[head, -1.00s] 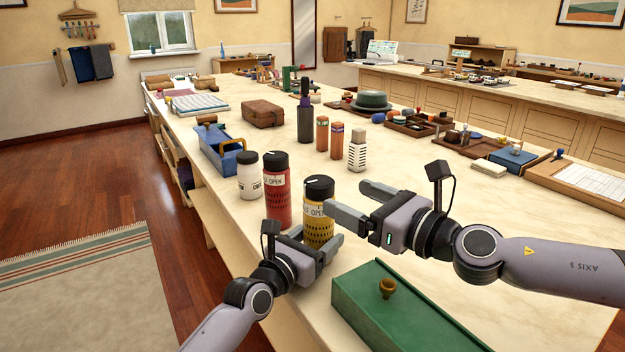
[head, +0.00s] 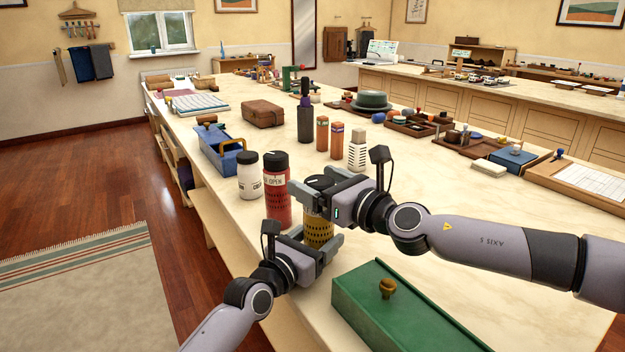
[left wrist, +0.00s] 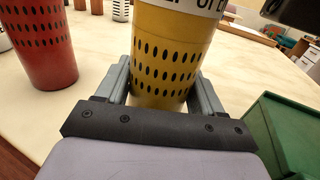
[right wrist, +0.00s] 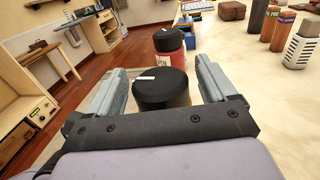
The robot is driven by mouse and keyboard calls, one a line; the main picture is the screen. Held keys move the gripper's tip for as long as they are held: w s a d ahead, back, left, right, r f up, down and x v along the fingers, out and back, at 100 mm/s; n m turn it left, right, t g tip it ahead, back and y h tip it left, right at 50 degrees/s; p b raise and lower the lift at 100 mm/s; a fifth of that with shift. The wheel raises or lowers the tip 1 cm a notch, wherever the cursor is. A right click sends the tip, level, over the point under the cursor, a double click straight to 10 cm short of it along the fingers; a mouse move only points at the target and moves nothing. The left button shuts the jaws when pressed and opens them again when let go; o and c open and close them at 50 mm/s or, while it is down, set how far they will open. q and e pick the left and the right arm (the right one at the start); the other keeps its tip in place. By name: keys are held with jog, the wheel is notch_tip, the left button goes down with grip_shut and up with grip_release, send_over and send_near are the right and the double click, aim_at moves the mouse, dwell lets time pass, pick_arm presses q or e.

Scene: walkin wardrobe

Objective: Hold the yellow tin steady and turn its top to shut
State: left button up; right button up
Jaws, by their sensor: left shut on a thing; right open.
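The yellow tin (head: 318,232) stands upright on the bench, its black top (head: 320,182) partly hidden by my right gripper in the head view. My left gripper (head: 322,246) is shut around the tin's lower body; the left wrist view shows the dark-spotted yellow body (left wrist: 168,60) between its fingers. My right gripper (head: 308,198) is open at the height of the top. In the right wrist view the black top (right wrist: 160,92), with a white mark, lies between the open fingers, with gaps on both sides.
A red tin (head: 277,195) with a black top stands just behind the yellow one, with a white jar (head: 249,178) to its left. A green box (head: 400,315) with a knob lies at the front right.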

jog(key=shift+x, duration=0.85)
jog(key=c, duration=1)
